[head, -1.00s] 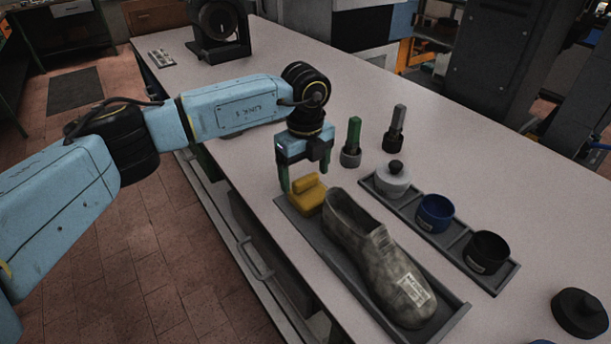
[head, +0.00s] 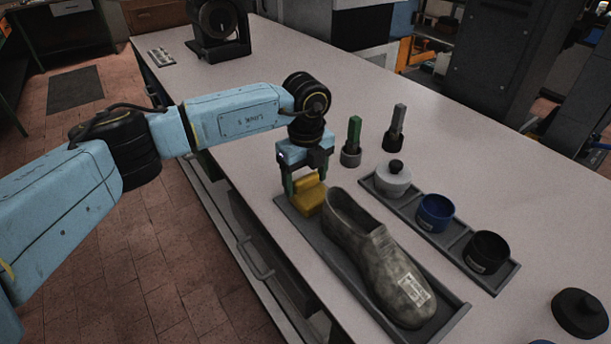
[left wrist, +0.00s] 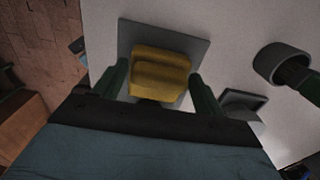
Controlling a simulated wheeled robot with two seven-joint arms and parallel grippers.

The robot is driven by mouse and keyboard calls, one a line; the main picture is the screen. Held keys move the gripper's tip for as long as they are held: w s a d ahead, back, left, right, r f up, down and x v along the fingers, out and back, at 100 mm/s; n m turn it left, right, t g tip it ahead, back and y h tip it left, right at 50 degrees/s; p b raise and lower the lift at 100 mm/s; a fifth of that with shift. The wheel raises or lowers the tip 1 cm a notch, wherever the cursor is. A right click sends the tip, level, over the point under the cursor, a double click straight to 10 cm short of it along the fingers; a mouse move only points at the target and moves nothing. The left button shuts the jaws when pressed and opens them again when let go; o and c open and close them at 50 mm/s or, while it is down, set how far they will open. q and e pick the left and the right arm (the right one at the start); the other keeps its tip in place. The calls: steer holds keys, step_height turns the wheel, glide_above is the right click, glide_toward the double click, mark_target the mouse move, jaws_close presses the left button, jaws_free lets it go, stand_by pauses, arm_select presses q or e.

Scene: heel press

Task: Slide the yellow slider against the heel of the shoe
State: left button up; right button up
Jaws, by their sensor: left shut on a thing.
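The yellow slider (head: 309,200) sits at the far end of the grey tray (head: 357,287), just behind the shoe. The grey-green shoe (head: 381,262) lies along the tray with its open heel end towards the slider. Whether slider and heel touch, I cannot tell. My left gripper (head: 306,184) points down and is shut on the slider's raised upper part, one green finger on each side. The left wrist view shows the slider (left wrist: 160,75) between the two fingers, on the tray. The shoe is not visible there. My right gripper is not in view.
Right of the shoe stands a long dark tray with a white lidded pot (head: 393,180), a blue cup (head: 435,213) and a black cup (head: 487,252). Two upright tools in round holders, one green (head: 353,143) and one grey (head: 396,127), stand behind. The table's left edge is close to the shoe tray.

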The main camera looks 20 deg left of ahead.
mark_target(319, 188)
arm_select(q)
steer(key=s+d, duration=0.1)
steer(key=s+d+p, duration=0.1)
steer(key=d, duration=0.1)
steer(key=shift+s+d, duration=0.3)
steer(key=shift+s, duration=0.1)
steer(key=o, duration=1.1)
steer(key=shift+o, duration=0.2)
steer(key=shift+r, duration=0.2)
step_height(319, 188, up, 13)
steer(key=shift+b, duration=0.35)
